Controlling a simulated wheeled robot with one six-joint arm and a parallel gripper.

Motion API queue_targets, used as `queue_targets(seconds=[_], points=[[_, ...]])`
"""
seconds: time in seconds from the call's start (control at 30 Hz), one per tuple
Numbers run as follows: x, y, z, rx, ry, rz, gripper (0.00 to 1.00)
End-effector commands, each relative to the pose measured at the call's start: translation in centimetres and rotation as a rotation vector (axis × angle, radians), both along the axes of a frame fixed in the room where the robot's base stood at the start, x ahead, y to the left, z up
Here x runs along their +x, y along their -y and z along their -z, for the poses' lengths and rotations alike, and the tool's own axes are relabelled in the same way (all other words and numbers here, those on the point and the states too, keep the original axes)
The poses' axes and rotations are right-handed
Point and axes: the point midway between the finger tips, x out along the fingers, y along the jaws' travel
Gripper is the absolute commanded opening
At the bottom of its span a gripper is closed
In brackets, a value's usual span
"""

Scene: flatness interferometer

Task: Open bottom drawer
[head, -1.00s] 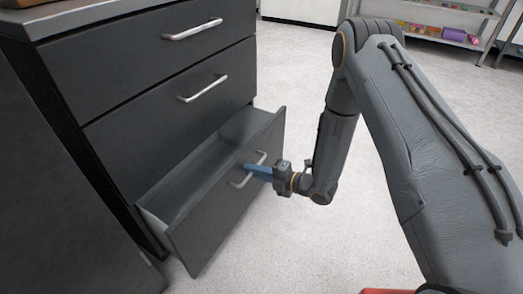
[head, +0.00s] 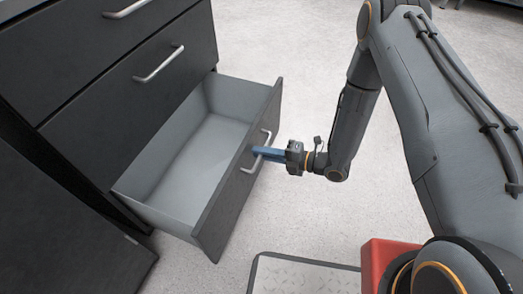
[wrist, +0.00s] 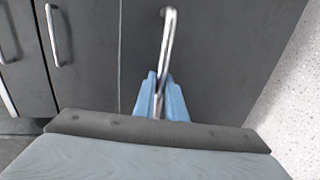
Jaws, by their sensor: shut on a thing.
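The bottom drawer (head: 236,192) of the dark cabinet is pulled well out, and its light grey inside is empty. Its silver bar handle (head: 267,139) is on the front panel. My gripper (head: 260,153) has blue fingers and is shut on this handle. In the wrist view the handle (wrist: 168,40) runs down between the two blue fingertips (wrist: 161,92). The lower part of the handle is hidden by the gripper.
Two drawers above, the middle one (head: 120,95) with its own bar handle (head: 160,64), are closed. A dark cabinet side (head: 60,230) stands at the lower left. Pale speckled floor (head: 320,60) is free beyond the drawer. My red and metal base parts show at the lower right.

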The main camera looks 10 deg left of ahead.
Motion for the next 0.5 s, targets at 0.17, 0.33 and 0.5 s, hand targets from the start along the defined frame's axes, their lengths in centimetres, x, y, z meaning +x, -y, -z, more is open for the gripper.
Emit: queue_targets(seconds=[0.17, 0.33, 0.5], points=[[0.48, 0.13, -0.06, -0.001, 0.006, 0.009, 0.19], [0.26, 0.04, -0.04, -0.001, 0.003, 0.004, 0.19], [0.12, 0.37, -0.12, 0.000, 0.002, 0.004, 0.19]])
